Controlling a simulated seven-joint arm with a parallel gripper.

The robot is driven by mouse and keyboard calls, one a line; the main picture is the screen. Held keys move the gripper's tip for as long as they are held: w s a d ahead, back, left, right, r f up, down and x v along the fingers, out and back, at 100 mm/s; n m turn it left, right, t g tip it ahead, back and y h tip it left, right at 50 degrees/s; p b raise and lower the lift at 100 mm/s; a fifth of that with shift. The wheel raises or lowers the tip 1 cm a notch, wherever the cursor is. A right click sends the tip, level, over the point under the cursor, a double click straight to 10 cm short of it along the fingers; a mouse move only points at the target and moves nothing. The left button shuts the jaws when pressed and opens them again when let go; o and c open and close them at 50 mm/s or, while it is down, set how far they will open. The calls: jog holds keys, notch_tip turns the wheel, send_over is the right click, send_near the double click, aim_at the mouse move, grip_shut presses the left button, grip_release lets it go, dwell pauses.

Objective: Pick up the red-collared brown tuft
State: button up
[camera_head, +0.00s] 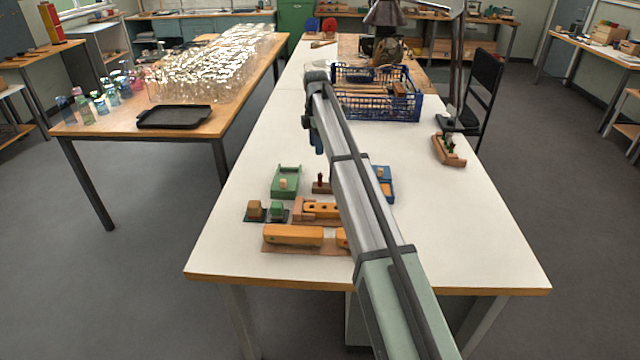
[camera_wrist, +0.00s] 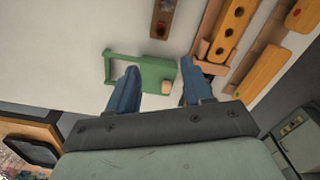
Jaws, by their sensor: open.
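A small dark brown upright piece, likely the tuft (camera_head: 319,177), stands on a brown block (camera_head: 322,188) at mid-table in the head view, partly beside my arm. In the wrist view a reddish spot, likely its collar (camera_wrist: 161,29), shows on the brown block (camera_wrist: 165,10) at the top. Its bristles cannot be made out. My gripper (camera_wrist: 159,66) is open, its blue fingers wide apart with nothing held between them. In the head view my gripper (camera_head: 319,147) hangs above the table, behind the brown piece.
A green tray (camera_head: 286,170) with a tan block sits left of the brown block. An orange holed bar (camera_head: 318,207) and a long orange block (camera_head: 292,235) lie nearer. A blue piece (camera_head: 384,172) is right, a blue crate (camera_head: 350,104) farther back.

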aim_at(320, 174)
notch_tip(320, 174, down, 8)
jog(key=shift+d+f, duration=0.35)
jog(key=shift+f, duration=1.05)
jog(key=shift+d+f, duration=0.2)
jog(key=shift+f, duration=1.1)
jog(key=shift+c, duration=0.2)
grip_shut()
